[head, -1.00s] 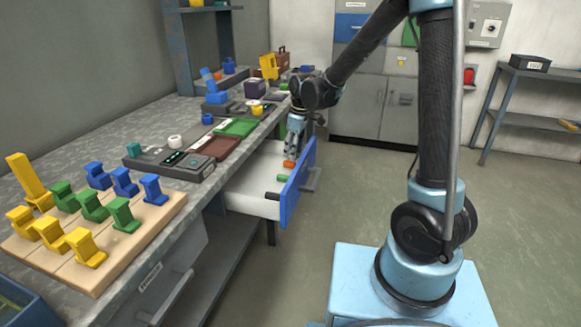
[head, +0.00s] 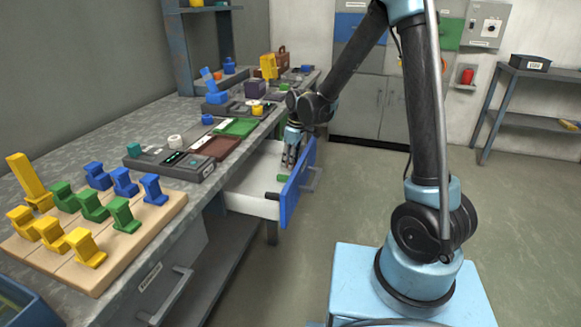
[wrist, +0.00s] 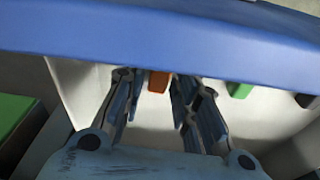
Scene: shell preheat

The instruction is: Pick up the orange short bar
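The orange short bar (wrist: 158,82) lies in the open white drawer (head: 252,202), close to its blue front (wrist: 160,35). In the wrist view it shows between my fingertips, with the fingers spread on either side. In the head view my gripper (head: 290,160) reaches down into the drawer and hides the bar. My gripper (wrist: 157,85) is open; whether a finger touches the bar is not clear.
A green bar (head: 283,178) and a dark bar (head: 272,196) lie in the same drawer, nearer the head camera; the green one also shows in the wrist view (wrist: 240,90). The drawer's blue front stands close beside my fingers. The workbench (head: 100,140) is to the left.

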